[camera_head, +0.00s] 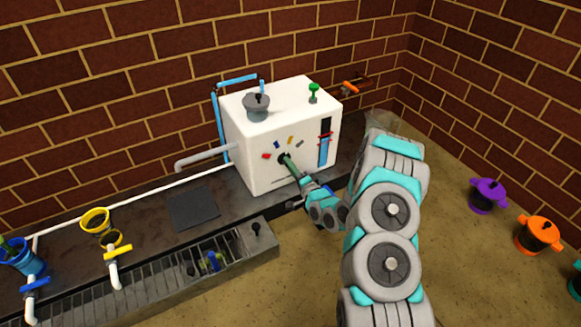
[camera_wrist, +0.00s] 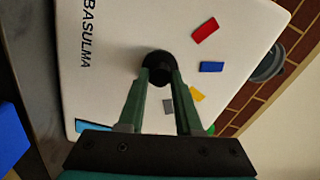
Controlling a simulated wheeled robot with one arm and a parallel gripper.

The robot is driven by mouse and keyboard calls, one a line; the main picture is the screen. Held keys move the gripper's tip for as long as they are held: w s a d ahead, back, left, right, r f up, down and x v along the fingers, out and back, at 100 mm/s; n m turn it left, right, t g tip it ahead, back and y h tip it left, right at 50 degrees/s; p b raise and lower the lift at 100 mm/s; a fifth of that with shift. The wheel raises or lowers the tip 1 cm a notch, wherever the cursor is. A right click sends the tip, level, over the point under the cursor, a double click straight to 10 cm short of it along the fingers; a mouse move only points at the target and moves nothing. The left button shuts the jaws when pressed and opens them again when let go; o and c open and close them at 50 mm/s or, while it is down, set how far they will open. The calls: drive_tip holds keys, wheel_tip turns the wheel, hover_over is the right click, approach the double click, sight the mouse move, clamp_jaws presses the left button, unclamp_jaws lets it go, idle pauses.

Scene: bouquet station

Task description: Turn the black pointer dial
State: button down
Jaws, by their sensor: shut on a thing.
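The black pointer dial (camera_wrist: 158,66) is on the front face of a white box-shaped machine (camera_head: 258,135). Coloured marks in red (camera_wrist: 205,30), blue (camera_wrist: 211,66), yellow (camera_wrist: 197,94) and grey (camera_wrist: 168,106) lie around one side of the dial. The dial (camera_head: 283,158) also shows in the head view, partly hidden by my gripper. My gripper (camera_wrist: 160,78) has its two green fingers closed on the dial, one on each side. In the head view my gripper (camera_head: 290,162) reaches the machine's front from the lower right. The dial's pointer direction is not clear.
The machine has a grey knob (camera_head: 257,105) and green knob (camera_head: 314,93) on top, and a blue gauge (camera_head: 324,148) in front. A dark pad (camera_head: 194,208) lies left of it. Purple (camera_head: 488,196) and orange (camera_head: 539,234) pots stand at right.

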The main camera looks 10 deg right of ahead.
drive_tip(key=shift+m, duration=0.4)
drive_tip(key=c, duration=0.6)
unclamp_jaws()
drive_tip(key=v, duration=0.7)
drive_tip(key=shift+s+p, duration=0.35)
drive_tip(key=shift+r, duration=0.1)
